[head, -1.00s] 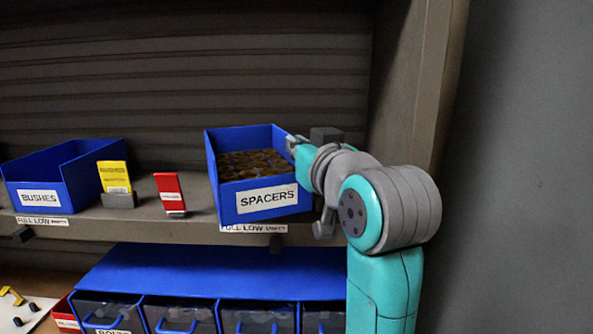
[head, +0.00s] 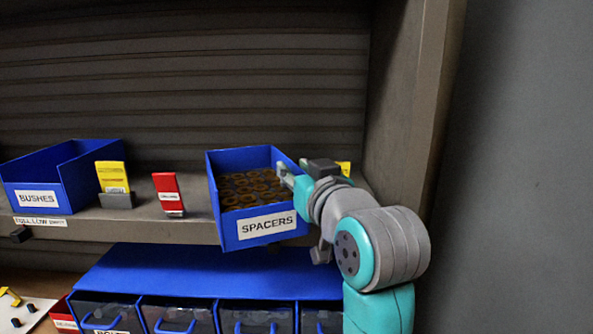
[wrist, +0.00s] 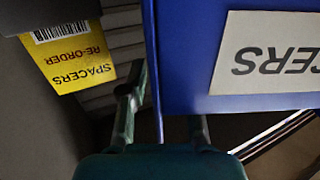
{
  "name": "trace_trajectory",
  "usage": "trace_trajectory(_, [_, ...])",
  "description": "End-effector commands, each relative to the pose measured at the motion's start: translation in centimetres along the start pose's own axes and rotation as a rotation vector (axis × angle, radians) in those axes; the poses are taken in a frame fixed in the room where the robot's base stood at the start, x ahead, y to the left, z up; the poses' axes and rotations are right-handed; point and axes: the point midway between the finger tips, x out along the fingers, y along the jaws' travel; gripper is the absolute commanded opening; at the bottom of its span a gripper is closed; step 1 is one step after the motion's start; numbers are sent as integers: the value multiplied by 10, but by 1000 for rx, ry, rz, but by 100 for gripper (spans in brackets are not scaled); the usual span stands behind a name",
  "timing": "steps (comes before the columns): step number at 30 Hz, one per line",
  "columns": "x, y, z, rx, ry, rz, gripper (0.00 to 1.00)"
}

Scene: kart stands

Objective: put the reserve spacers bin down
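The blue spacers bin (head: 229,232) has a white SPACERS label and holds many brown ring-like spacers. It overlaps the shelf's front edge in the head view, with its front bottom edge below the shelf lip. My gripper (head: 287,172) is shut on the bin's right side wall near the rim. In the wrist view, the bin (wrist: 185,60) fills the upper right, label upside down, with my gripper's fingers (wrist: 160,115) on either side of the wall. Whether the bin touches the shelf cannot be told.
A yellow SPACERS RE-ORDER card (wrist: 72,60) stands beside the bin, partly behind my gripper in the head view. Left on the shelf (head: 150,228) are a red card (head: 169,192), a yellow card (head: 112,176) and the BUSHES bin (head: 38,197). Blue drawers (head: 200,270) sit below. A side panel (head: 415,110) rises at right.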

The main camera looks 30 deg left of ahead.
Motion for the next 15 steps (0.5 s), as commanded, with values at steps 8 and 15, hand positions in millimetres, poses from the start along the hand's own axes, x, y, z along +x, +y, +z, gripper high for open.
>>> trace_trajectory(8, [-1, 0, -3, 0, 1, 0, 31])
trace_trajectory(15, [-37, 1, -3, -1, 2, 3, 31])
